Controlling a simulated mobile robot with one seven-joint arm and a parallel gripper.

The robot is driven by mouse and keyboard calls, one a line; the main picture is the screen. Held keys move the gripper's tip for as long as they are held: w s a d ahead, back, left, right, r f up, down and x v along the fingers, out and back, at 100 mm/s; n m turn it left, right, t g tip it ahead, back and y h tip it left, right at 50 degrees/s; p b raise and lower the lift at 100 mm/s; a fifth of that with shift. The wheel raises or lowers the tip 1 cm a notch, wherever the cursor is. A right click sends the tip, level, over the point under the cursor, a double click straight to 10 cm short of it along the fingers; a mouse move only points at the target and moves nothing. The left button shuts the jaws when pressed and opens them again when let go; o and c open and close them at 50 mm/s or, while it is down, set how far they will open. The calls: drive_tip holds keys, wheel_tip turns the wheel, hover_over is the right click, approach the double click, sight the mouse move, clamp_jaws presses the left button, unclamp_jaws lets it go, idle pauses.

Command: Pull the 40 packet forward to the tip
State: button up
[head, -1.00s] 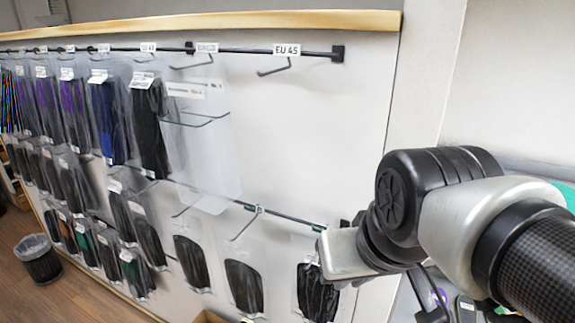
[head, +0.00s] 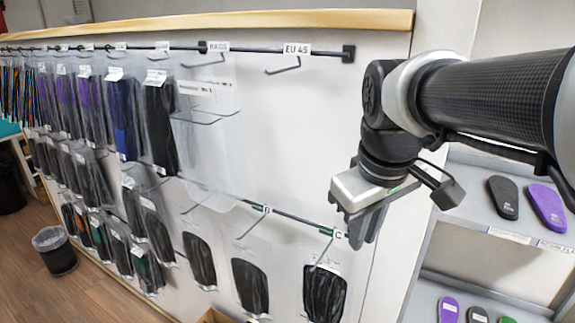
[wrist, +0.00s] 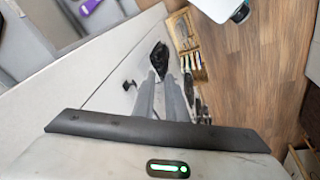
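Clear packets of dark insoles hang on hooks along the wall rack, each hook with a small size tag on the rail. The tag numbers to the left are too small or blurred to read, so I cannot tell which packet is the 40. A black packet (head: 160,125) and a blue one (head: 123,115) hang on the upper row.
The right-most upper hook (head: 283,66), tagged EU 45 or similar, is empty. Lower-row packets (head: 325,290) hang below my gripper. A shelf (head: 470,235) with loose insoles stands at the right. A waste bin (head: 56,255) stands on the floor at the left.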

sight(351, 264)
drive_tip(key=w+d+f+n+g, duration=0.1)
drive_tip(key=w+f+n, duration=0.1)
drive_tip(key=w, duration=0.4)
drive_tip(key=w+d+f+n+g, duration=0.1)
drive_tip(key=w+d+n+g, duration=0.1)
drive_tip(key=w+n, duration=0.2)
drive_tip(key=shift+w+d+f+n+b, duration=0.2)
drive_tip(key=shift+w+f+n+b, duration=0.15)
drive_tip(key=shift+w, duration=0.6)
drive_tip(key=f, duration=1.7)
drive_tip(key=shift+w+d+f+b, duration=0.15)
drive_tip(key=shift+w+f+b, duration=0.1)
drive_tip(key=shift+b, duration=0.15)
clamp_jaws()
drive_tip(key=shift+s, duration=0.1)
